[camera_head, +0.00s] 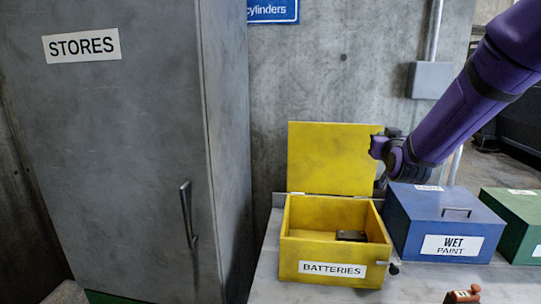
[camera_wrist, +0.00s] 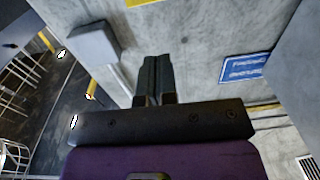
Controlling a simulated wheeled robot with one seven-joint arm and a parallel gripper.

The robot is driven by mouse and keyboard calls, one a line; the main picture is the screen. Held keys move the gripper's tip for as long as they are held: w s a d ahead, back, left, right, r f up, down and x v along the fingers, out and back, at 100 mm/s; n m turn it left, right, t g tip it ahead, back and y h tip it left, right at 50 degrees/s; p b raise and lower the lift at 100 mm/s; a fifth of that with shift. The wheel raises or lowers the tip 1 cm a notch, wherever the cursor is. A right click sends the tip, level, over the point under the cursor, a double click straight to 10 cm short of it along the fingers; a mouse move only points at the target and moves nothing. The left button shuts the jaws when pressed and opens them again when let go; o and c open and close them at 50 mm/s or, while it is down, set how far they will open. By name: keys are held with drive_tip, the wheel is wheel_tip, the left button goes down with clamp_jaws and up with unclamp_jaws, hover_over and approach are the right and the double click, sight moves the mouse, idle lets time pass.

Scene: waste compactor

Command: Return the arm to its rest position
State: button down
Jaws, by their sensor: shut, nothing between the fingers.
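My purple arm reaches in from the upper right in the head view. My gripper (camera_head: 383,182) is at its end, above the counter by the right edge of the raised yellow lid (camera_head: 333,157). In the wrist view the two dark fingers of my gripper (camera_wrist: 157,60) lie together, shut with nothing between them. The concrete wall is behind them. The yellow BATTERIES box (camera_head: 310,270) stands open below and left of my gripper. A dark block (camera_head: 351,236) lies inside it.
A blue WET PAINT box (camera_head: 415,238) and a green box (camera_head: 520,233) stand closed to the right. A grey STORES cabinet (camera_head: 120,180) fills the left. A small orange-brown item (camera_head: 463,296) lies at the counter's front. A grey wall box (camera_head: 430,80) is behind my arm.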

drive_tip(key=s+a+n+g+y, duration=0.1)
drive_tip(key=s+g, duration=0.5)
drive_tip(key=s, duration=1.3)
drive_tip(key=s+a+r+g+y, duration=0.1)
drive_tip(key=s+g, duration=0.5)
drive_tip(key=s, duration=1.3)
drive_tip(key=shift+s+a+n+g+y, duration=0.15)
drive_tip(key=shift+a+n+g+y, duration=0.25)
drive_tip(key=shift+a, duration=0.45)
